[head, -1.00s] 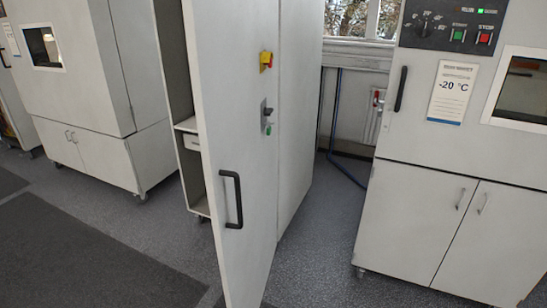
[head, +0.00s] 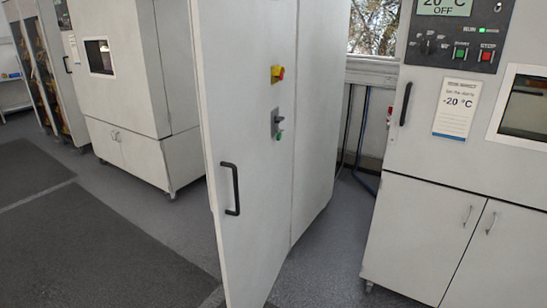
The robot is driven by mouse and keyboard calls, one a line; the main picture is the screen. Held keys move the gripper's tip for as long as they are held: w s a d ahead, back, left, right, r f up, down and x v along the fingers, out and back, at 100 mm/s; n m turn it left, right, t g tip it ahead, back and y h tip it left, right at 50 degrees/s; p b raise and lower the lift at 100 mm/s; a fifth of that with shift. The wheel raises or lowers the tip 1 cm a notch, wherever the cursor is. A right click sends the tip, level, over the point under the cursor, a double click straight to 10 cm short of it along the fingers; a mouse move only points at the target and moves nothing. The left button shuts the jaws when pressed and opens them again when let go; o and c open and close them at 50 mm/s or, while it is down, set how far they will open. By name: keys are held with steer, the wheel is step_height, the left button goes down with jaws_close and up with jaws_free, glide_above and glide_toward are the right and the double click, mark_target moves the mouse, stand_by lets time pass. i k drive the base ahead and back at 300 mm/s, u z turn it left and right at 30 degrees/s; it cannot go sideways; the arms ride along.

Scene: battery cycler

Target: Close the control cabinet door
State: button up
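The control cabinet door (head: 248,110) is a tall light-grey panel in the middle of the head view. It has a black bar handle (head: 235,190) near its left edge, a red and yellow switch (head: 277,74) and a grey lever switch (head: 278,123). The door stands swung out towards me, roughly in line with the cabinet's side wall (head: 318,120) to its right. Its free edge is at the left, and its lower end leaves the picture. The cabinet's inside is hidden behind the door. My gripper is not in view.
A test chamber (head: 410,220) with a control panel and a -20 °C sign stands close on the right. Another chamber (head: 150,85) stands back left. Grey floor with dark mats (head: 110,240) is clear at left. Blue hoses (head: 365,185) hang near the window.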

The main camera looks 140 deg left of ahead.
mark_target(238, 43)
steer(key=z, duration=1.65)
steer(key=k, duration=0.1)
steer(key=u, duration=3.15)
steer(key=k, duration=0.2)
steer(key=u, duration=2.6)
steer(key=k, duration=0.35)
steer(key=u, duration=0.4)
